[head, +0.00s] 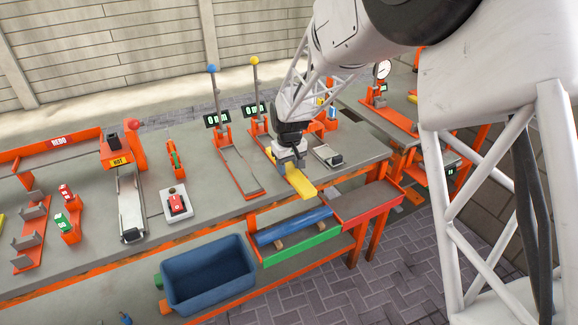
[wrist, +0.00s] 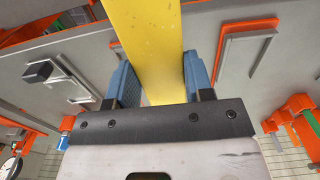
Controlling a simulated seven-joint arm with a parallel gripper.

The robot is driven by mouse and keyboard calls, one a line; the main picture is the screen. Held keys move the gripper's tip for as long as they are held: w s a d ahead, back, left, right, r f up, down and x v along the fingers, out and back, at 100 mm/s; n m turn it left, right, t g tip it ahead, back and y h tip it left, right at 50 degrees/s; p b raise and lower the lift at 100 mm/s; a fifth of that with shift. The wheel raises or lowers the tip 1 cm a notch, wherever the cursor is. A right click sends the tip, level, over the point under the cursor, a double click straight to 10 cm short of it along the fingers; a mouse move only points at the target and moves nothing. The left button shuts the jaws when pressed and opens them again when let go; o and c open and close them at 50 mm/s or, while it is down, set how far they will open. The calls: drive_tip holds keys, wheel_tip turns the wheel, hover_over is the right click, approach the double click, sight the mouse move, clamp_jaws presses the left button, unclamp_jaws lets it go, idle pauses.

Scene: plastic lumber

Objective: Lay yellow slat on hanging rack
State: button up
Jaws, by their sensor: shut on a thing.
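My gripper (head: 287,160) is shut on the yellow slat (head: 301,183), above the front right part of the workbench. The slat slopes from the gripper toward the bench's front edge. In the wrist view the slat (wrist: 152,30) passes between the blue fingers of my gripper (wrist: 155,85), and its far end runs out of the picture. What looks like the hanging rack (head: 302,247) is at the bench's front, with a green front edge and a grey and red section at its right. A blue slat lies in it (head: 293,226). The yellow slat's near end is above and behind this rack.
A blue bin (head: 208,274) stands left of the rack on a lower shelf. Posts with a blue ball (head: 212,69) and a yellow ball (head: 254,60) rise behind the gripper. A small grey fixture (head: 328,156) is just right of the gripper. Paved floor lies in front.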

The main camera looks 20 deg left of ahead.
drive_tip(key=shift+w+d+m, duration=0.3)
drive_tip(key=shift+w+d, duration=0.1)
drive_tip(key=shift+d, duration=0.05)
drive_tip(key=w+d+m, duration=1.1)
drive_tip(key=d+m, duration=0.1)
drive_tip(key=d, duration=0.4)
drive_tip(key=m, duration=0.5)
hover_over(365, 200)
wheel_tip(365, 200, down, 9)
drive_tip(key=shift+f, duration=0.2)
drive_tip(key=shift+f, duration=4.2)
drive_tip(key=shift+f, duration=0.7)
drive_tip(key=o, duration=1.1)
